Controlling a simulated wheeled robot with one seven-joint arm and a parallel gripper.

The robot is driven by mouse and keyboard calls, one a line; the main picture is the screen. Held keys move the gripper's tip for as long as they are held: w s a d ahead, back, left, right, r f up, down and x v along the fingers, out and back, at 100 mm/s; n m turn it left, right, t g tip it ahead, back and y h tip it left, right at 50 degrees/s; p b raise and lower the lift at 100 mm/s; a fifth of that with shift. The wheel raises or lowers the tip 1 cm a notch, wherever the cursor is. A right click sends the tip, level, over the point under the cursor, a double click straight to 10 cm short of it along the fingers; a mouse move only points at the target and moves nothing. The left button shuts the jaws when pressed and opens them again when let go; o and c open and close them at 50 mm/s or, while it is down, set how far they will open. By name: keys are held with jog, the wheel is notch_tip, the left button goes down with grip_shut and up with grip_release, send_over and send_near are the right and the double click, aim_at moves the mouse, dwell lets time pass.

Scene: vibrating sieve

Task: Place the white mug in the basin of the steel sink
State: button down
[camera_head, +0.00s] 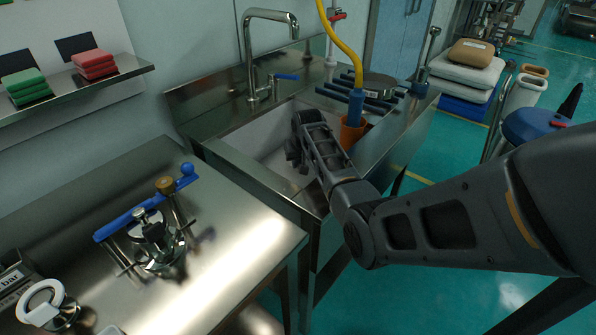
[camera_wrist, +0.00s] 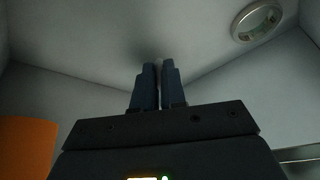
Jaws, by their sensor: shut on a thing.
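The steel sink (camera_head: 232,154) stands against the wall, with its grey basin (camera_head: 262,136) open at the top. My gripper (camera_head: 293,152) reaches down into the basin area, seen from behind and partly hidden by my own wrist. In the wrist view my gripper (camera_wrist: 158,68) has its dark fingers nearly together, with a thin pale strip between the tips. That strip looks like part of the white mug; the rest is hidden. The wrist view also shows the basin's pale walls and a round metal drain ring (camera_wrist: 257,19) at upper right.
A tall faucet (camera_head: 270,14) with a blue lever rises behind the basin. An orange container (camera_head: 351,131) with a blue tool and yellow hose stands at the basin's right. A steel table (camera_head: 215,275) with a clamp-like fitting (camera_head: 158,242) is at left.

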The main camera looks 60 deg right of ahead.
jog(key=shift+f, duration=2)
jog(key=c, duration=1.2)
grip_release()
jog(key=shift+o, duration=0.2)
jog(key=v, duration=1.2)
jog(key=shift+p, duration=0.45)
